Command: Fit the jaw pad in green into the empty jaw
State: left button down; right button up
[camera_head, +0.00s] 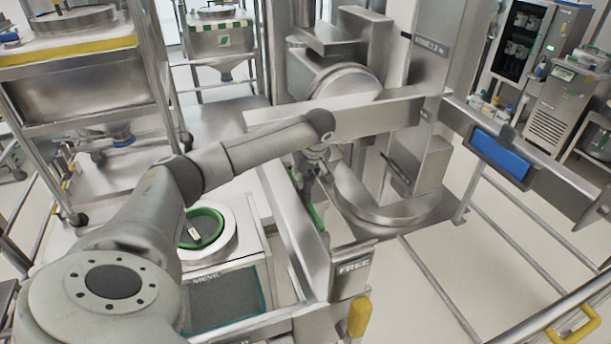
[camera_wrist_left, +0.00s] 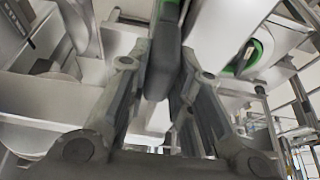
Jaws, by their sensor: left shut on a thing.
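My left gripper (camera_head: 314,172) is over the near arm of the steel lifting frame, its fingers pointing down. It is shut on the green jaw pad (camera_head: 316,217), seen as a narrow green strip beside the steel arm. In the left wrist view the pad is a dark slab (camera_wrist_left: 163,60) with a green edge, between the fingers (camera_wrist_left: 160,95). The jaw marked "FREE" (camera_head: 353,268) is at the near end of that arm, close to the pad. I cannot tell whether pad and jaw touch. My right gripper is out of view.
A blue pad (camera_head: 500,155) sits on the opposite jaw at the right. A round sieve with a green ring (camera_head: 222,232) is on a white stand at lower left. A yellow handle (camera_head: 359,316) is below the "FREE" label. Steel bins on frames stand behind left. Rails cross the right floor.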

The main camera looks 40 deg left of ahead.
pick_arm(q)
jog(key=shift+f, duration=0.15)
jog(key=c, duration=1.2)
grip_release()
jog(key=v, duration=1.2)
jog(key=shift+s, duration=0.1)
